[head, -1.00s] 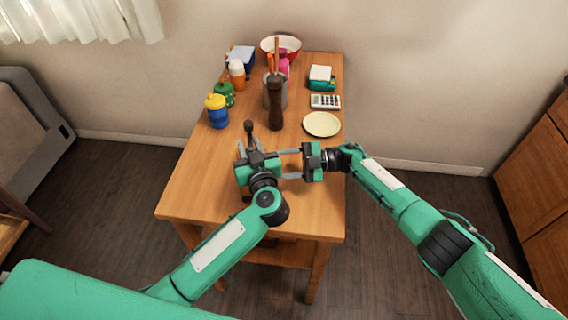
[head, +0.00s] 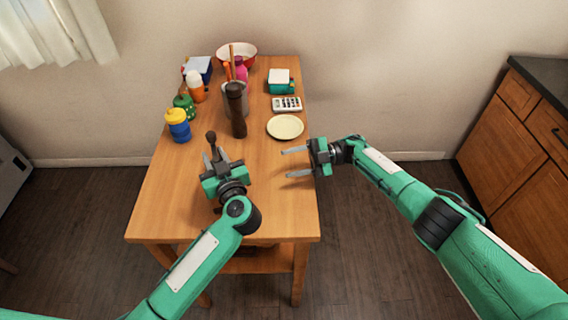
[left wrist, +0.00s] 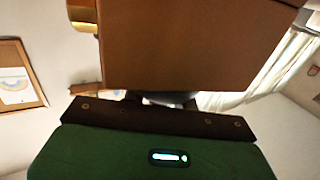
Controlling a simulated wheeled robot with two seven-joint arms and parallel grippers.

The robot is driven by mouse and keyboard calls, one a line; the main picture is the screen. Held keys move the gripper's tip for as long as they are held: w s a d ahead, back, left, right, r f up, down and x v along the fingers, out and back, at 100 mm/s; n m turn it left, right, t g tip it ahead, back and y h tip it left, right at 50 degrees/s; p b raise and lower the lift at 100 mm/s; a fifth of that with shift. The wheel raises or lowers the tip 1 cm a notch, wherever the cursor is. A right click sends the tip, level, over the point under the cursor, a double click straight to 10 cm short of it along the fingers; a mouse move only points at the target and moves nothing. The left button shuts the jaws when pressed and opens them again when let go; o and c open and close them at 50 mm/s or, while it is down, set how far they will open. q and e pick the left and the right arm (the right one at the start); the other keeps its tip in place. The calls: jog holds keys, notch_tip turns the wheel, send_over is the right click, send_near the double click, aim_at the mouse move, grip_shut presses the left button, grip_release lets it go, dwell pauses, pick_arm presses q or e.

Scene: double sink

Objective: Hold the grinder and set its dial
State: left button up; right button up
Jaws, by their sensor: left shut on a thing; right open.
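My left gripper (head: 219,160) is shut on a dark thing, apparently the grinder, over the left middle of the table. A dark round knob on a thin stem (head: 211,137) stands up past its fingertips; the gripper hides the rest, and I see no dial markings. My right gripper (head: 290,162) is open and empty, its fingers pointing left at the table's right edge, apart from the held thing. In the left wrist view a broad brown surface (left wrist: 190,45) fills the upper middle; I cannot tell what it is.
On the wooden table (head: 270,215), a tall dark mill (head: 236,112), a yellow-and-blue jar (head: 178,126), a green jar (head: 184,106), a pale plate (head: 285,127) and a calculator (head: 287,104) stand farther back. The front right of the tabletop is clear.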

pick_arm(q)
jog(key=shift+s+f, duration=0.1)
jog(key=shift+f, duration=0.3)
